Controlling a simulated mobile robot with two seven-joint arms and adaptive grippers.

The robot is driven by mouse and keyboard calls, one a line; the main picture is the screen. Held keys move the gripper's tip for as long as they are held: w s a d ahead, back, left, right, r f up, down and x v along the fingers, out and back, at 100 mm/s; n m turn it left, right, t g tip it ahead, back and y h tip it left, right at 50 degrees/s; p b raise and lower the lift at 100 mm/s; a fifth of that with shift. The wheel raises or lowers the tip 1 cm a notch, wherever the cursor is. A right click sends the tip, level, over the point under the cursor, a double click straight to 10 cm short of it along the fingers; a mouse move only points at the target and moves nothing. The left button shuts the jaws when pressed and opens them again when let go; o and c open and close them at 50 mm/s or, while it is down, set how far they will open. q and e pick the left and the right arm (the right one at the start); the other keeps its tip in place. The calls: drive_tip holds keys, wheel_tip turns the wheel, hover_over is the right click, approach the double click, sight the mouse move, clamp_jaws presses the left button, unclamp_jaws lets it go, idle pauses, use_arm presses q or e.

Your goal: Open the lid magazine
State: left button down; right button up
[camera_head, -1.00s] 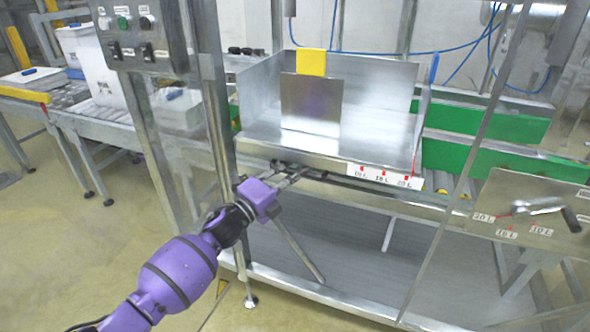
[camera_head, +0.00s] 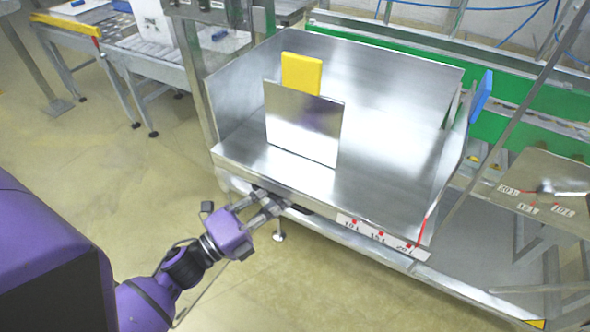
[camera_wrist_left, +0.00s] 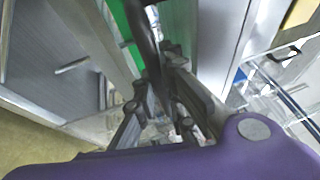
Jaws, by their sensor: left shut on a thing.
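The lid magazine (camera_head: 395,110) is a shiny metal tray with raised walls, in the middle of the head view. An upright metal plate (camera_head: 302,125) with a yellow block (camera_head: 301,74) behind its top stands in it. My left gripper (camera_head: 266,202) is at the magazine's front lower edge, left of the volume scale label (camera_head: 380,236). It is shut on a dark handle, which shows in the left wrist view (camera_wrist_left: 146,40) running up from between the fingers (camera_wrist_left: 160,95). The fingers hide part of the handle. My right gripper is not in view.
A green-sided conveyor (camera_head: 400,42) runs behind the magazine. A blue part (camera_head: 481,97) sits on its right wall. A plate with a lever (camera_head: 548,188) and a slanted frame bar stand to the right. Open floor (camera_head: 110,190) lies to the left.

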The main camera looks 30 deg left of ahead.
use_arm(q)
drive_tip(key=shift+s, duration=2.35)
drive_tip(key=shift+a, duration=0.1)
drive_tip(key=c, duration=2.1)
unclamp_jaws()
drive_tip(key=v, duration=1.2)
